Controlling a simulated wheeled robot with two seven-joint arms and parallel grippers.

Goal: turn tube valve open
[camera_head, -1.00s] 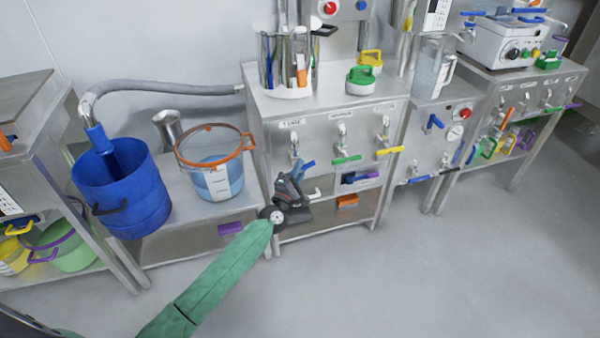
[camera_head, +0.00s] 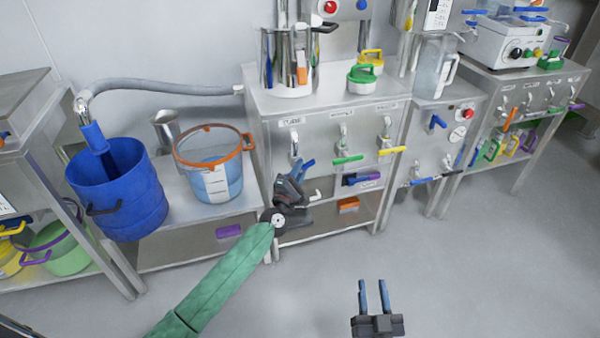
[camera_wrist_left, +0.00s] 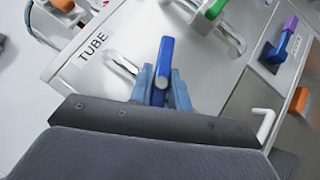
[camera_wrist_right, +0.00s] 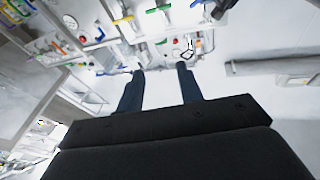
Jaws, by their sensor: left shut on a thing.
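The tube valve's blue lever (camera_head: 308,163) sits on the steel cabinet front below the TUBE label (camera_head: 293,121). It points right and slightly up in the head view. My left gripper (camera_head: 299,171) is at this lever. In the left wrist view the blue lever (camera_wrist_left: 166,58) stands between the two light-blue fingers of my left gripper (camera_wrist_left: 163,88), which are shut on it. The TUBE label (camera_wrist_left: 91,49) shows to its left. My right gripper (camera_head: 372,283) is open and empty, low over the floor. Its spread fingers also show in the right wrist view (camera_wrist_right: 160,72).
A green-levered valve (camera_head: 347,160) and a yellow-levered valve (camera_head: 391,150) sit to the right on the same front. A blue bucket (camera_head: 119,195) with a grey hose (camera_head: 165,86) and an orange-rimmed bucket (camera_head: 211,170) stand left. The floor in front is clear.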

